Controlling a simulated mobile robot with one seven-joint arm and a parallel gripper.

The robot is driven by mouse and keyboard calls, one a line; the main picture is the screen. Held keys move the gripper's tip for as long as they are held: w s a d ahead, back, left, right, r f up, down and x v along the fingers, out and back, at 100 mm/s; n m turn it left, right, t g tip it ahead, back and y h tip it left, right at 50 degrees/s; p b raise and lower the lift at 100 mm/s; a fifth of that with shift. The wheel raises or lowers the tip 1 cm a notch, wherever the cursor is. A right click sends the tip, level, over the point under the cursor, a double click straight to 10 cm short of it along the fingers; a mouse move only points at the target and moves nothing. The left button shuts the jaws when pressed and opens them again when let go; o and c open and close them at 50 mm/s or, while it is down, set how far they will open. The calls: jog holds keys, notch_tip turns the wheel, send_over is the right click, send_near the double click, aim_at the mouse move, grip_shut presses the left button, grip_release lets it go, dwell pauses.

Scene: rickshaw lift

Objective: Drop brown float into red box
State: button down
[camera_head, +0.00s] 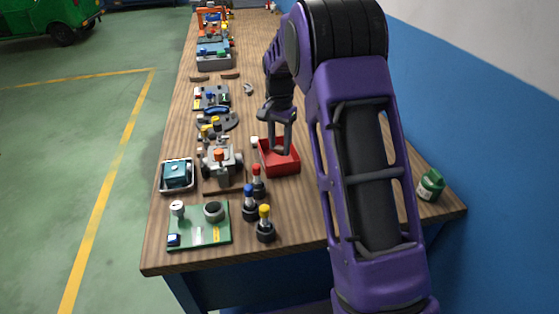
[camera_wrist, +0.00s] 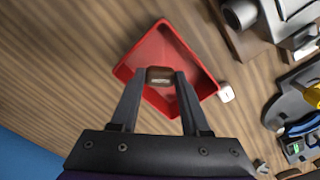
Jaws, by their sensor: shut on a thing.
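The red box (camera_head: 291,168) is an open tray on the wooden workbench, right of the grey mechanical part in the head view. It also shows in the wrist view (camera_wrist: 197,62), lying under my fingers. My gripper (camera_head: 280,150) points down over the box. In the wrist view my gripper (camera_wrist: 161,76) is shut on the brown float (camera_wrist: 160,75), a small dark brown block between the fingertips. The float appears over the inside of the box. Its exact height above the box floor is hard to tell.
A small white cube (camera_wrist: 226,92) lies beside the box. The grey mechanical part (camera_head: 222,163) stands close to its left. Red (camera_head: 257,182), blue (camera_head: 249,203) and yellow (camera_head: 265,224) topped pieces stand in front. A green jar (camera_head: 430,185) is at right. Bare bench lies right of the box.

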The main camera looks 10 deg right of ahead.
jog(key=shift+c, duration=1.5)
grip_release()
jog(key=shift+r, duration=0.1)
notch_tip(320, 180, up, 17)
jog(key=p, duration=0.2)
jog(key=shift+r+p, duration=0.15)
jog(key=shift+p, duration=0.25)
